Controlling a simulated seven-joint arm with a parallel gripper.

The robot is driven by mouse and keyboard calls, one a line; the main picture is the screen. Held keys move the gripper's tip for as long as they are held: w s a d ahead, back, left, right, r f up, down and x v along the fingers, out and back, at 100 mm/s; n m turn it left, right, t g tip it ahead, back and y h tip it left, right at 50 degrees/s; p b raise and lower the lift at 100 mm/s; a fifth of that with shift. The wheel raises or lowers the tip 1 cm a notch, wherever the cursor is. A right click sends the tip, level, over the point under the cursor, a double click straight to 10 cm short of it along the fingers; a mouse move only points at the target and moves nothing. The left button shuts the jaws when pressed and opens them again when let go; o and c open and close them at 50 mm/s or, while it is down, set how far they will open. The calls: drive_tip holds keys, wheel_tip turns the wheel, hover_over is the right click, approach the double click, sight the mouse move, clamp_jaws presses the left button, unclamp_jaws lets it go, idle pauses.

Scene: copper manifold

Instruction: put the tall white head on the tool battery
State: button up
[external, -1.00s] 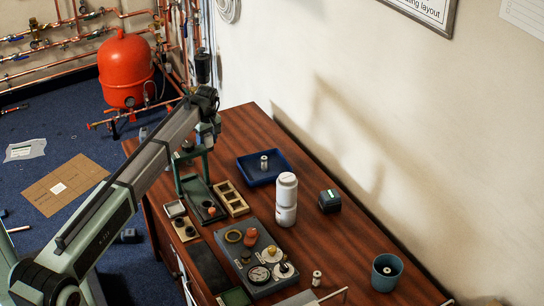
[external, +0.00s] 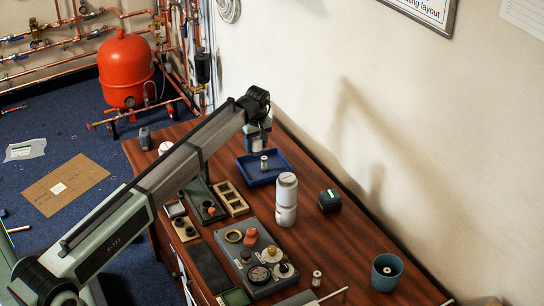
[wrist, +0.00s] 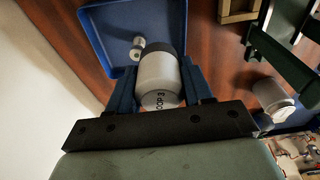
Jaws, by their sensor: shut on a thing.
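My gripper (wrist: 156,82) is shut on a white cylinder with a dark grey end collar, which looks like the tall white head (wrist: 158,78). The blue fingers press on both sides of it, and dark lettering shows on its near end. A dark block with a pale green label, apparently the tool battery (external: 329,201), stands on the bench right of the tray.
The blue tray (external: 283,177) holds a small metal fitting (external: 264,162). A tall white bottle-like cylinder (external: 287,200) stands between tray and gauge panel (external: 244,262).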

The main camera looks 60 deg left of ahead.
sight(329, 193)
drive_tip(key=w+d+r+n, duration=0.25)
drive_tip(key=w+d, duration=0.45)
drive_tip(key=d, duration=0.6)
drive_tip(key=w+d+r+n, duration=0.1)
drive_tip(key=w+d+r, duration=0.2)
drive_tip(key=w+d, duration=0.7)
drive_tip(key=shift+g, duration=0.3)
drive_tip(key=shift+s+d+f, duration=0.5)
drive_tip(key=shift+f, duration=1.25)
drive_tip(key=shift+s+d+f, duration=0.45)
drive_tip(key=shift+d+f, duration=0.1)
drive_tip(key=shift+f, duration=1.15)
drive_tip(key=shift+s+d+f, duration=0.5)
drive_tip(key=shift+f, duration=1.25)
drive_tip(key=shift+f, duration=0.15)
drive_tip(key=o, duration=1.1)
wheel_tip(329, 193, up, 12)
drive_tip(key=d, duration=0.1)
drive_tip(key=shift+w+d, duration=0.2)
